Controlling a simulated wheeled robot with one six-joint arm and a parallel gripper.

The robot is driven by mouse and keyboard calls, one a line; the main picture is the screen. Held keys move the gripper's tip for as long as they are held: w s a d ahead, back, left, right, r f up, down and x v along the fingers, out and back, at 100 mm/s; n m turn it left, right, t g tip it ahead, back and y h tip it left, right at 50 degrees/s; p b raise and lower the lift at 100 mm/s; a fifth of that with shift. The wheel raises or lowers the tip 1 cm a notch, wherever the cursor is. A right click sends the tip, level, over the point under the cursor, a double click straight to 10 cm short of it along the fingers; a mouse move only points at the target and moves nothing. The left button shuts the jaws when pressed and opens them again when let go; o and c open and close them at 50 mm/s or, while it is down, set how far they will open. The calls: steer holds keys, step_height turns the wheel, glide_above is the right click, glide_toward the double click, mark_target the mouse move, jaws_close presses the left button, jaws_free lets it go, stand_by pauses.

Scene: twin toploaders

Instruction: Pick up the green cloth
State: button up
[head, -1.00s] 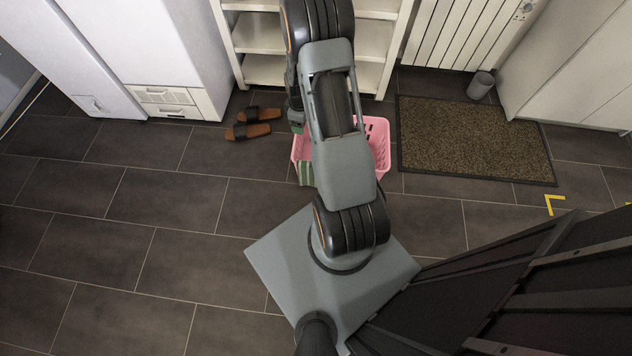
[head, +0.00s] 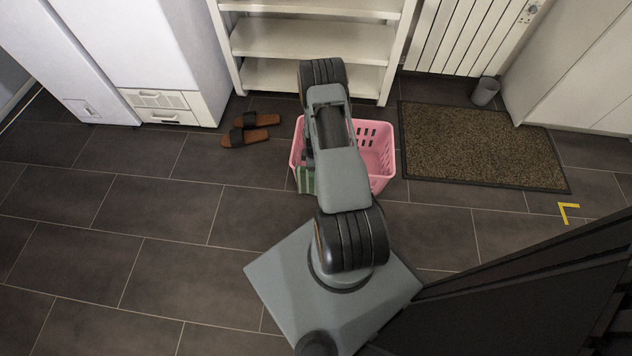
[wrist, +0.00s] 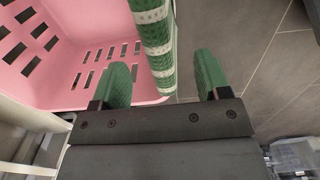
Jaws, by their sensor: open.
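The green cloth, with white stripes, hangs over the side of a pink basket (head: 382,176). In the head view a strip of the cloth (head: 305,181) shows at the basket's left front, partly behind my arm. In the wrist view the cloth (wrist: 153,42) hangs beside the basket wall (wrist: 60,85). My gripper (wrist: 162,64) is open, its two green fingers apart. The cloth's lower end shows in the gap between the fingers, and neither finger is seen closed on it. In the head view my arm hides the gripper.
Brown sandals (head: 250,128) lie left of the basket. A white shelf (head: 300,40) stands behind it. A doormat (head: 480,145) and a small grey bin (head: 485,91) are to the right. The tiled floor at left is clear.

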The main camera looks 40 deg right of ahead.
steer(key=shift+w+d+f+b, duration=0.1)
steer(key=shift+f+b, duration=1.25)
steer(key=shift+f, duration=1.4)
jaws_close()
steer(key=shift+r, duration=0.2)
